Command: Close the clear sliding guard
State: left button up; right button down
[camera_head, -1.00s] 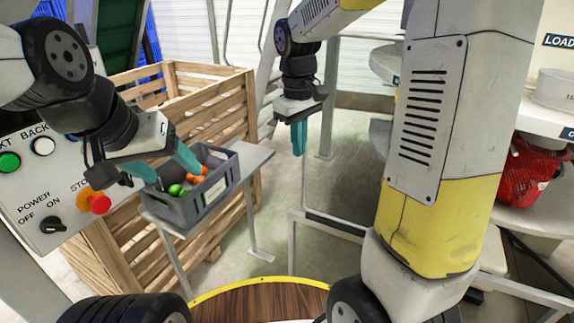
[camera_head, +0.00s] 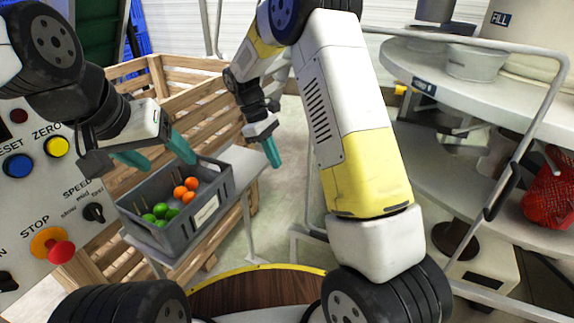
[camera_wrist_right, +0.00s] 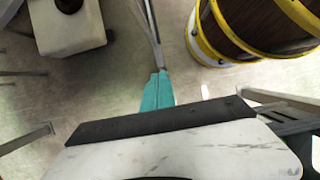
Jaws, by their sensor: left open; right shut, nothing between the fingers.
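No clear sliding guard can be made out for certain. A grey tubular frame (camera_head: 553,88) with a dark grip (camera_head: 502,192) stands at the right in front of the round machine shelves; I cannot tell whether a clear panel fills it. My right gripper (camera_head: 273,154) is shut and empty, pointing down beyond the grey crate, well left of that frame. Its teal fingers also show together in the right wrist view (camera_wrist_right: 157,90), over the floor. My left gripper (camera_head: 156,152) is open and empty above the crate's back left side.
A grey crate (camera_head: 205,218) with green and orange fruit stands on a narrow table before a wooden slatted bin (camera_head: 190,95). A control panel (camera_head: 25,215) is at left. Round grey shelves (camera_head: 450,165) and a red net bundle (camera_head: 550,200) are at right. Open floor (camera_head: 298,190) lies between.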

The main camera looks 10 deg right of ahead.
jog(key=s+d+f, duration=0.3)
jog(key=d+f, duration=0.3)
jog(key=f, duration=0.3)
jog(key=shift+s+d+f, duration=0.15)
jog(key=shift+s+f, duration=0.05)
jog(key=shift+s, duration=0.2)
